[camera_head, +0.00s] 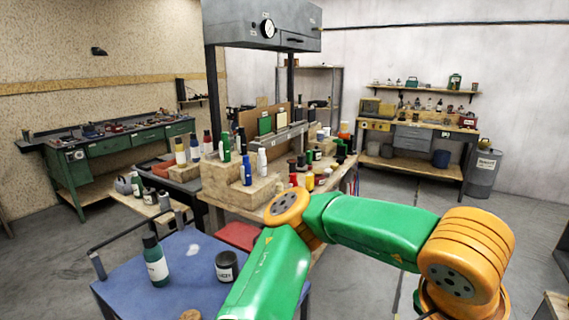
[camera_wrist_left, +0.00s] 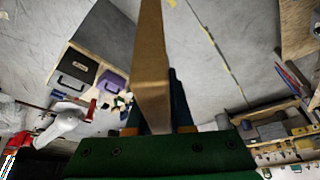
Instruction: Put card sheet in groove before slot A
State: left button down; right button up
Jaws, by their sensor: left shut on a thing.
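In the left wrist view my left gripper (camera_wrist_left: 160,100) is shut on a tan card sheet (camera_wrist_left: 152,60). The sheet sticks out past the dark fingers and shows as a tall, narrow strip. A grey strip runs below these panels. I cannot make out a groove or any slot letter. Neither gripper shows in the head view.
Bottles and wooden blocks (camera_head: 248,192) crowd the central bench. A blue table (camera_head: 190,275) with a dark bottle (camera_head: 155,260) and a black jar (camera_head: 227,266) is at the front left. My green and orange arm crosses the foreground. Grey floor is free at right.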

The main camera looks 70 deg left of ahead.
aim_at(269, 140)
jog(key=i+j+u, duration=0.25)
jog(key=i+u, duration=0.15)
jog(key=i, duration=0.15)
jog(key=i+u, duration=0.4)
jog(key=i, duration=0.15)
jog(key=i+u, duration=0.35)
jog(key=i, duration=0.2)
jog(key=i+u, duration=0.35)
jog(key=i, duration=0.2)
jog(key=i+l+u, duration=0.1)
jog(key=i+u, duration=0.3)
jog(key=i, duration=0.2)
jog(key=i+l+u, duration=0.35)
jog(key=i, duration=0.2)
jog(key=i+j+u, duration=0.3)
jog(key=i, duration=0.2)
jog(key=i+u, duration=0.3)
jog(key=i, duration=0.2)
